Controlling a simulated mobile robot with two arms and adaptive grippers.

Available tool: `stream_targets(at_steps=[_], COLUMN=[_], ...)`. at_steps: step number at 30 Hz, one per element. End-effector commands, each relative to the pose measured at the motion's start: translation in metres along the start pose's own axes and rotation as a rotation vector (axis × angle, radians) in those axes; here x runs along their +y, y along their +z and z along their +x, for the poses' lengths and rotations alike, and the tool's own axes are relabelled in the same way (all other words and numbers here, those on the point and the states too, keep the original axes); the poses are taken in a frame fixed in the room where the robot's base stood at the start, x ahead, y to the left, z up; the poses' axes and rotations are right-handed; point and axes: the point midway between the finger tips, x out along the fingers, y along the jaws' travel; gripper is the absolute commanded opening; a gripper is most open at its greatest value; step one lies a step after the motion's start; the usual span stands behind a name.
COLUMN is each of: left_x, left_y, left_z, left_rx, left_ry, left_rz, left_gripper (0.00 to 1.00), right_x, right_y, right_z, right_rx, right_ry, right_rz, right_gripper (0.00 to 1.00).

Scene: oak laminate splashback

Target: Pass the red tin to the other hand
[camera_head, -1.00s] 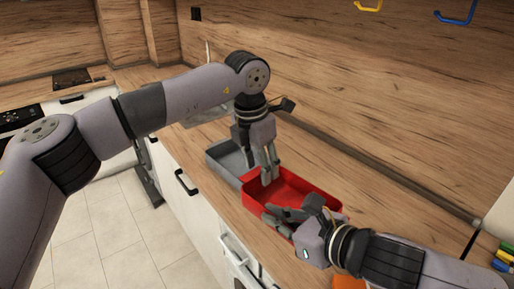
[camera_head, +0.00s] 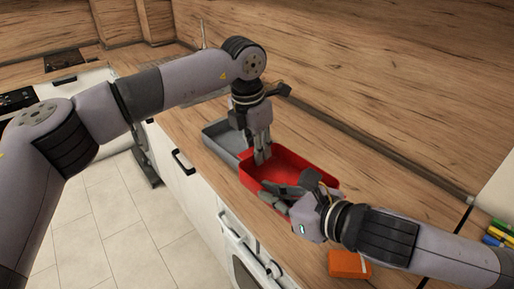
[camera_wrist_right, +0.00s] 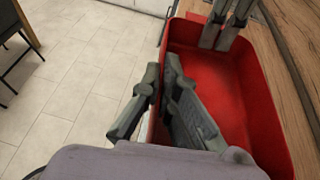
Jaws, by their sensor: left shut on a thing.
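The red tin (camera_head: 300,166) is an open, shallow rectangular box over the wooden worktop. It also shows in the right wrist view (camera_wrist_right: 215,85). My left gripper (camera_head: 262,158) points down and is shut on the tin's far-left wall. Its fingers also show at the top of the right wrist view (camera_wrist_right: 224,28). My right gripper (camera_head: 270,194) is at the tin's near wall. In the wrist view its fingers (camera_wrist_right: 161,75) stand astride that wall, one inside and one outside. Whether they press on it is not clear.
A grey tray (camera_head: 222,138) is behind the tin on the left. An orange block (camera_head: 348,264) lies near the worktop's front edge. Coloured items (camera_head: 500,234) are at the far right. White cabinets (camera_head: 205,210) with handles are below. The wooden splashback (camera_head: 370,80) rises behind.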

Motion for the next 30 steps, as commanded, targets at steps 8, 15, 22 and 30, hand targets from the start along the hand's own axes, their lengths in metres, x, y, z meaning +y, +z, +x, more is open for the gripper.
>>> stream_targets(at_steps=[8, 15, 22, 30], left_x=[-0.0041, -0.0051, -0.0034, -0.0024], left_y=[-0.0001, 0.0002, 0.0002, 0.0002], left_z=[0.0003, -0.0002, -0.0002, -0.0004], left_rx=[0.003, 0.002, 0.001, 0.000], left_ry=[-0.007, -0.008, -0.006, -0.004], left_rz=[0.006, 0.008, 0.005, 0.003], left_gripper=[0.00, 0.00, 0.00, 0.00], right_x=[-0.0022, -0.0028, -0.0019, -0.0013], right_y=[0.0015, 0.0017, 0.0010, 0.0005], right_z=[0.0004, 0.0005, 0.0003, 0.0003], right_rx=[-0.004, -0.004, -0.002, -0.001], right_ry=[-0.006, -0.007, -0.005, -0.003], right_rz=[-0.002, -0.002, -0.001, -0.001], right_gripper=[0.00, 0.07, 0.22, 0.28])
